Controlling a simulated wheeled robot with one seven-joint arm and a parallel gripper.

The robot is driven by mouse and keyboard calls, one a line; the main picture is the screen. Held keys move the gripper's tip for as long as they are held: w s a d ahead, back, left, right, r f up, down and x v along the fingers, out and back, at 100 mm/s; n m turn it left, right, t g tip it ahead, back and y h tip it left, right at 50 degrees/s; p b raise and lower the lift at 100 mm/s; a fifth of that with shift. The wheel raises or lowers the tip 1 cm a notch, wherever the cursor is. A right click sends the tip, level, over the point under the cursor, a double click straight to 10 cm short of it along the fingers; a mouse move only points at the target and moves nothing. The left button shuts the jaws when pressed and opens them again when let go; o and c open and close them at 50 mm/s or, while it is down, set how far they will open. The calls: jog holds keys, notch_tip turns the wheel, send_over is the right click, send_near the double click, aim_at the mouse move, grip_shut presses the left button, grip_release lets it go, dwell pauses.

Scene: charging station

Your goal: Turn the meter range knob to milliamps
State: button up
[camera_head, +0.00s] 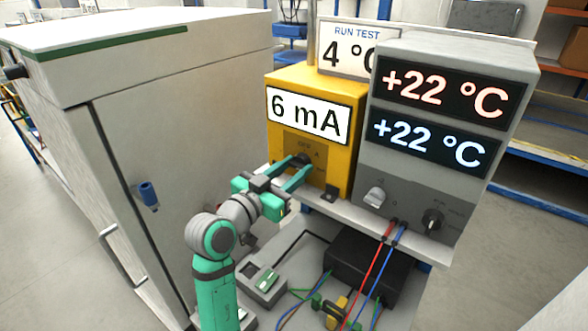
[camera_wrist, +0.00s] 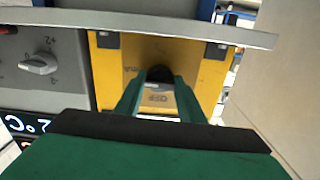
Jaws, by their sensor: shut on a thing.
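The yellow meter (camera_head: 311,90) stands on a shelf, and its white display reads "6 mA". Its dark range knob (camera_head: 303,158) is on the lower front panel, mostly hidden by my fingers. My gripper (camera_head: 302,167) reaches in from the left with its green fingers shut on the knob. In the wrist view, which is upside down, the fingertips (camera_wrist: 160,76) close around the knob against the yellow front (camera_wrist: 213,75). An "OFF" mark shows between the fingers. The exact pointing of the knob is hidden.
A grey unit (camera_head: 450,60) with two +22 °C displays and its own knobs (camera_head: 432,220) stands right of the meter. Red and blue cables (camera_head: 375,265) hang below it. A white cabinet (camera_head: 180,130) is close on the left. A black box (camera_head: 370,268) sits under the shelf.

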jog(key=shift+d+m, duration=0.1)
jog(key=shift+m, duration=0.5)
jog(key=o, duration=1)
jog(key=shift+o, duration=0.2)
jog(key=v, duration=1)
jog(key=shift+s+a, duration=0.25)
jog(key=shift+s, duration=0.05)
jog(key=shift+a, duration=0.1)
